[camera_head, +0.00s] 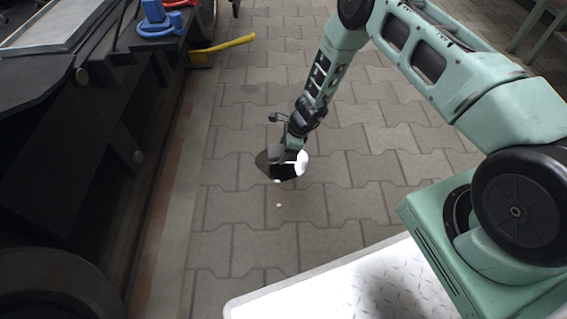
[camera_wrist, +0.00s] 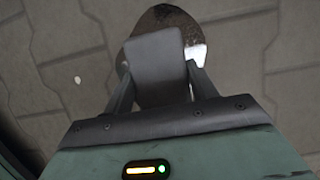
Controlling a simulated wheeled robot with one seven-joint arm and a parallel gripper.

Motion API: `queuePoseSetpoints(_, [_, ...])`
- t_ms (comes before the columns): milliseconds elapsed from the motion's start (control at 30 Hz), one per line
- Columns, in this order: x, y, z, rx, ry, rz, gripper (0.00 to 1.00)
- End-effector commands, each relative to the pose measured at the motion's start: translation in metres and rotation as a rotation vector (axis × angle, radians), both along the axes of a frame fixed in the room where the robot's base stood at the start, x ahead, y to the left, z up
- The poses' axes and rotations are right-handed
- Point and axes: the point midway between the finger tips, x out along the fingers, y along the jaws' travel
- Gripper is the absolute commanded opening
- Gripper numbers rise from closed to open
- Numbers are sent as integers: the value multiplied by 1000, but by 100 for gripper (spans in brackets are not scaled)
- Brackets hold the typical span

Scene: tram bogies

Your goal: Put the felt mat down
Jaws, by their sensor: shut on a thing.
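The felt mat (camera_wrist: 158,62) is a dark grey, roughly rectangular pad. My gripper (camera_wrist: 160,82) is shut on it, with one finger at each side. In the head view, the mat (camera_head: 276,153) shows small and grey at the end of my gripper (camera_head: 284,157), low over the paving. Behind it is a dark, glossy, rounded patch (camera_head: 263,161), bright white on its right side. The patch also shows past the mat in the wrist view (camera_wrist: 165,17). The mat hides part of it. I cannot tell whether the mat touches the floor.
A small pale spot (camera_head: 279,205) lies on the grey paving in front of the patch. A dark bogie (camera_head: 75,150) fills the left side. It carries a blue ringed item (camera_head: 158,18). A yellow bar (camera_head: 225,45) juts out toward the floor. Paving around the patch is mostly clear.

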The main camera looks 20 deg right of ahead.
Motion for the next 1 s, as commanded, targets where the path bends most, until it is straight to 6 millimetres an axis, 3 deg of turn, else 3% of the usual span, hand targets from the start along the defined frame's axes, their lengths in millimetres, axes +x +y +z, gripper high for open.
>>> queuePoseSetpoints(33, [0, 0, -11, 0, 1, 0, 32])
queuePoseSetpoints(367, [0, 0, -49, -1, 0, 3, 32])
queuePoseSetpoints(767, [0, 0, -52, -1, 0, 2, 32])
queuePoseSetpoints(800, [0, 0, -50, -1, 0, 2, 68])
queuePoseSetpoints(833, [0, 0, -50, -1, 0, 2, 77])
queuePoseSetpoints(1000, [0, 0, -50, -1, 0, 2, 79])
